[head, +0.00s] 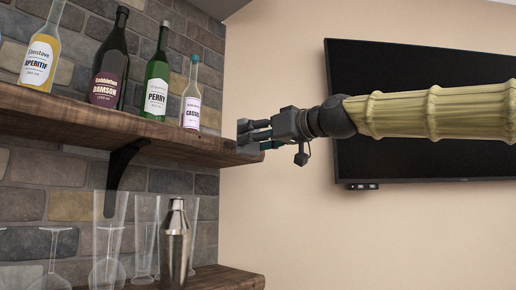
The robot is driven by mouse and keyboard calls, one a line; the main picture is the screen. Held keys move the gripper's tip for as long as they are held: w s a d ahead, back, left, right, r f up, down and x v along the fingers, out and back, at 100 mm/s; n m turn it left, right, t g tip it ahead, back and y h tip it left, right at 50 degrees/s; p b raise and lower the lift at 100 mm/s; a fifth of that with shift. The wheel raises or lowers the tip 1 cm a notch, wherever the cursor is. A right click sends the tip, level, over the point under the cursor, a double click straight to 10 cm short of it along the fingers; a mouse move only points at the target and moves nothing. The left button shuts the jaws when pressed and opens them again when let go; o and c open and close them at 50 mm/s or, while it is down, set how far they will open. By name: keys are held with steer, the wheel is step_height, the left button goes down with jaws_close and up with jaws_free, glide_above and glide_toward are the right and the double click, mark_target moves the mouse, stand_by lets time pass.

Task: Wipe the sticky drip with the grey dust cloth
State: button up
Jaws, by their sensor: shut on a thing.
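My gripper (248,133) is at the right end of the upper wooden shelf, reaching in from the right. Its dark fingers are shut on what looks like the grey dust cloth (247,149), of which only a small grey patch shows below the fingers at the shelf's end. I cannot tell whether the cloth touches the wood. The sticky drip cannot be made out in the head view.
The upper shelf (90,121) holds several bottles; the small clear Cassis bottle (191,106) is nearest my gripper. Below, a steel shaker (175,245) and several glasses stand on a lower shelf (225,280). A black television (430,75) hangs behind my arm.

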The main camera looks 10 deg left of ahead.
steer(key=p+x, duration=0.1)
steer(key=x, duration=0.2)
steer(key=shift+s+r, duration=0.15)
steer(key=shift+p+x, duration=0.55)
steer(key=shift+x, duration=1.05)
steer(key=shift+p+x, duration=0.6)
steer(key=shift+x, duration=0.55)
steer(key=shift+w+d+p, duration=0.55)
steer(key=shift+w+d, duration=0.25)
steer(key=shift+w, duration=0.25)
steer(key=w+d+p, duration=0.2)
steer(key=w, duration=0.1)
steer(key=shift+w, duration=0.3)
